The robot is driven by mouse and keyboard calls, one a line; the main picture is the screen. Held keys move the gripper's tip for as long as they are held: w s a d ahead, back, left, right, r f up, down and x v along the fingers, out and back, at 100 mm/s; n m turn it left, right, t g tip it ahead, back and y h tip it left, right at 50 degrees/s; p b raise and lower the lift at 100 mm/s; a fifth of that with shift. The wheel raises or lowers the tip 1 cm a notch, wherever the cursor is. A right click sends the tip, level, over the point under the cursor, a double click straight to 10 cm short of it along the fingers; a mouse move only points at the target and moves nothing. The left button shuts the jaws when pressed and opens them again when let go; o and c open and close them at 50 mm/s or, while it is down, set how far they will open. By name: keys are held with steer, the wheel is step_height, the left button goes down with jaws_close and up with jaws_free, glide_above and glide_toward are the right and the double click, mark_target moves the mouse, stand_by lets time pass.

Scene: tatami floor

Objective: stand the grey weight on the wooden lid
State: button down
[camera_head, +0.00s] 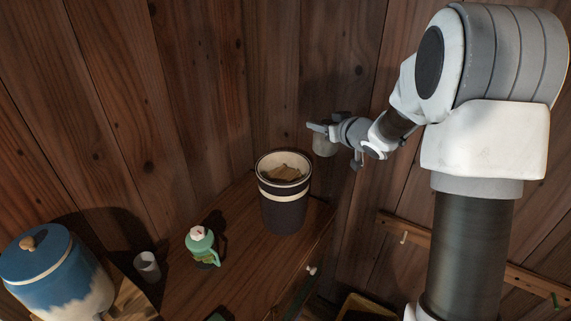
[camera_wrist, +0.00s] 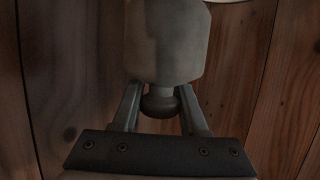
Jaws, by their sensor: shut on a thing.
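The grey weight (camera_head: 324,147) hangs from my gripper (camera_head: 318,128) in the head view, to the upper right of the dark crock (camera_head: 284,208) and apart from it. In the wrist view, my gripper (camera_wrist: 160,108) is shut on the knob of the weight (camera_wrist: 167,42), whose wide body lies beyond the fingers. The crock has a cream band and a pale rim. The wooden lid (camera_head: 285,173) shows inside its mouth, below the rim; part of it is hidden by the crock's wall.
The crock stands on a wooden cabinet top (camera_head: 235,240) against plank walls. A peg rail (camera_head: 460,257) runs along the right wall.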

steer(key=shift+w+a+f, duration=0.6)
steer(key=shift+a+f, duration=1.15)
steer(key=shift+a, duration=0.1)
steer(key=shift+w+a+f, duration=0.6)
steer(key=shift+a+f, duration=1.1)
steer(key=shift+a, duration=0.2)
steer(key=shift+w+a+f, duration=0.6)
steer(key=shift+a+f, duration=1.15)
steer(key=shift+a, duration=0.1)
steer(key=shift+f+b, duration=0.25)
steer(key=shift+b, duration=0.05)
steer(key=c, duration=0.9)
jaws_free()
steer(key=shift+s+f, duration=0.1)
steer(key=shift+f, duration=0.15)
steer(key=o, duration=0.5)
steer(key=shift+c, duration=0.2)
steer(key=shift+r, duration=0.2)
